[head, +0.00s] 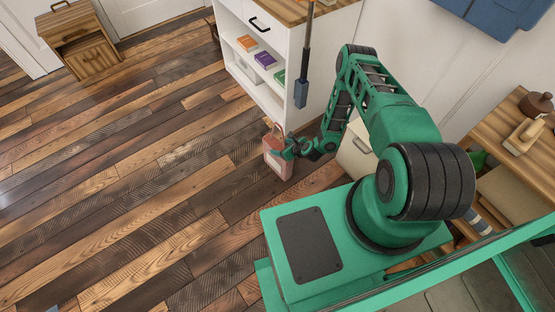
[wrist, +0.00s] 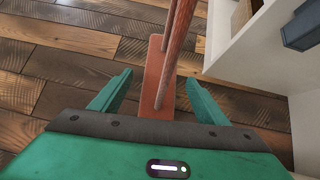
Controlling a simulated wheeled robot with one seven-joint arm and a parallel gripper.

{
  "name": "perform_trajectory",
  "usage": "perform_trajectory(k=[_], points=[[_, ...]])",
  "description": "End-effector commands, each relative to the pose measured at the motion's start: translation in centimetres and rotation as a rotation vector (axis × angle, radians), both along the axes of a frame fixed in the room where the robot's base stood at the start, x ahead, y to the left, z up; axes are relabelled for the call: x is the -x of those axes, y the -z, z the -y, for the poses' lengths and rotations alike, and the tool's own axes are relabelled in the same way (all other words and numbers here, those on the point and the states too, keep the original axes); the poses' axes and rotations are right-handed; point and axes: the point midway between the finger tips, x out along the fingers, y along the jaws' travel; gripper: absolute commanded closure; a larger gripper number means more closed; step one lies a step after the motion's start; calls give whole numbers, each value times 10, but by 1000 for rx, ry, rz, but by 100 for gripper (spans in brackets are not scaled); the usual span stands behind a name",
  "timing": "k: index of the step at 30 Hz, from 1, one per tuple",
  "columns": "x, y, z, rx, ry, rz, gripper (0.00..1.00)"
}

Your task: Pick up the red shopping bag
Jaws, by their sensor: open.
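The red shopping bag (head: 277,163) stands on the plank floor in front of the white shelf unit in the head view. Its handles rise above its top. In the wrist view the bag (wrist: 153,87) lies between the two fingers, with its handles reaching up past the top edge. My gripper (head: 290,150) is at the bag in the head view and covers part of it. In the wrist view my gripper (wrist: 155,92) is open, with one finger on each side of the bag and a visible gap on both sides. The bag's lower part is hidden behind the gripper body.
The white shelf unit (head: 282,50) with books stands just behind the bag, and its edge (wrist: 250,40) is close on the right in the wrist view. A dark blue block on a rod (head: 301,93) hangs beside it. The floor (head: 120,190) to the left is clear.

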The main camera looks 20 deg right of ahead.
Motion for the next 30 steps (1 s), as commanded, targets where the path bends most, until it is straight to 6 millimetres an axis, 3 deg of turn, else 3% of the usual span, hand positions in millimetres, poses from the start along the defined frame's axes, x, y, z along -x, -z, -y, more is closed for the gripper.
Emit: perform_trajectory(k=[10, 20, 28, 29, 30], points=[[-25, 33, -10, 2, -4, 2, 31], [-29, 38, -11, 2, -1, 0, 31], [-29, 37, -11, 1, -1, 1, 93], [-29, 37, -11, 1, -1, 1, 100], [-30, 37, -11, 1, -1, 1, 100]])
